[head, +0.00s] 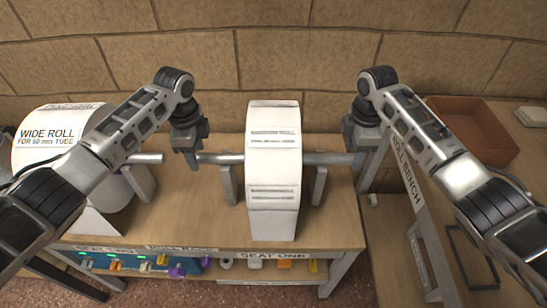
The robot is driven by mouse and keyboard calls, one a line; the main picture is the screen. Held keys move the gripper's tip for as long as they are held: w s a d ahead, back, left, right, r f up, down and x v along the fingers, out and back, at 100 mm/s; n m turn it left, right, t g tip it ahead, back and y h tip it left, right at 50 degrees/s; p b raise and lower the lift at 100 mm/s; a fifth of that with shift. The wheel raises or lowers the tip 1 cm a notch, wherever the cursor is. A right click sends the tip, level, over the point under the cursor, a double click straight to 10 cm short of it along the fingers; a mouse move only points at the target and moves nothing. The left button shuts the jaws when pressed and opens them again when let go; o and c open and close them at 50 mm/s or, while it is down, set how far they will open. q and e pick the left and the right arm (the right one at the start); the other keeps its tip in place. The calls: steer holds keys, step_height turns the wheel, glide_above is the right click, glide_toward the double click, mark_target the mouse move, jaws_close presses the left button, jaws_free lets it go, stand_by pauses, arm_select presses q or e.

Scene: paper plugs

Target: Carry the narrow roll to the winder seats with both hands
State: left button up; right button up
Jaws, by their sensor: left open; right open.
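The narrow roll (273,140) is a white upright roll with printed labels, on a bench in the middle of the head view. A grey metal shaft (222,158) passes through it and sticks out on both sides. Grey upright supports (319,186) stand under the shaft on either side of the roll. My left gripper (188,158) is open, pointing down at the shaft's left end. My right gripper (362,172) is open, pointing down at the shaft's right end and partly hiding it. Whether the fingers straddle or touch the shaft is unclear.
A wide roll (40,148) with its own shaft stands at the left, partly behind my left arm. A brown open tray (470,128) is on the right bench (425,228). A block wall closes the back.

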mark_target(200, 163)
arm_select(q)
steer(key=shift+f, duration=2.35)
arm_select(e)
steer(key=shift+f, duration=2.35)
arm_select(q)
jaws_close()
arm_select(e)
jaws_close()
arm_select(q)
steer(key=shift+w+r, duration=0.1)
steer(key=shift+r, duration=0.15)
arm_select(e)
steer(key=shift+w+r, duration=0.15)
steer(key=shift+r, duration=0.1)
